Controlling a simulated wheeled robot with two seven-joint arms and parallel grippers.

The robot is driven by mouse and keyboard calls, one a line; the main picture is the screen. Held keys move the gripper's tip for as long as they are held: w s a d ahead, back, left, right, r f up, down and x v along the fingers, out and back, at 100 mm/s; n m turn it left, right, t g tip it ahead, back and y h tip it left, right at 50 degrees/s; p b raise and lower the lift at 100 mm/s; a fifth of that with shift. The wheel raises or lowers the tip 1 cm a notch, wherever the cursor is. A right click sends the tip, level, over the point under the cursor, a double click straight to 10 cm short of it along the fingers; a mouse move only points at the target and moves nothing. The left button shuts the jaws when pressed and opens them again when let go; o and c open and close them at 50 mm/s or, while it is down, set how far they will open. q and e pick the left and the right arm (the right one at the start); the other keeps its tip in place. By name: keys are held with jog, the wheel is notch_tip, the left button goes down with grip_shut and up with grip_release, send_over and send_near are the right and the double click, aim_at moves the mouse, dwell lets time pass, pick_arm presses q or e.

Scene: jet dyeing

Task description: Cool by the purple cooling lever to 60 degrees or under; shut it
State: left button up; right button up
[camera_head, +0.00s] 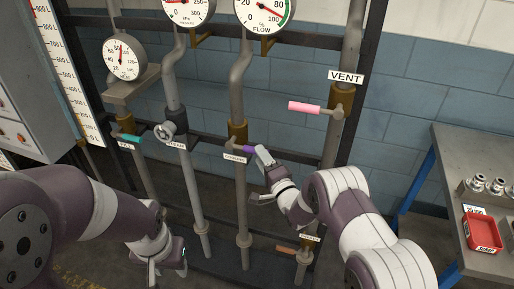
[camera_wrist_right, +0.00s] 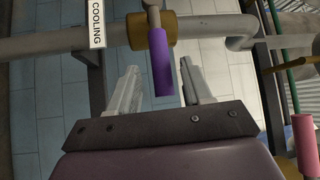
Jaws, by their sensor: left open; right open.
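The purple cooling lever (camera_head: 247,149) sticks out to the right from a brass valve on the middle vertical pipe, above the COOLING label (camera_head: 235,158). In the right wrist view the purple lever (camera_wrist_right: 162,70) lies between the two fingers of my right gripper (camera_wrist_right: 160,85), with gaps on both sides. My right gripper (camera_head: 262,162) is open at the lever's free end in the head view. My left gripper (camera_head: 168,266) hangs low at the left, away from the levers. A round dial (camera_head: 124,56) at upper left has its needle pointing nearly straight up; its unit is too small to read.
A pink lever (camera_head: 304,107) sits under the VENT sign at the right. A teal lever (camera_head: 130,138) and a STEAM handwheel (camera_head: 165,131) are to the left. A bench (camera_head: 462,150) with a red tray (camera_head: 482,232) stands at right.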

aim_at(249, 150)
jog(key=shift+x, duration=1.2)
jog(key=shift+w+a, duration=0.25)
jog(key=shift+w, duration=0.25)
jog(key=shift+s+r, duration=0.1)
grip_shut()
jog(key=shift+r, duration=0.15)
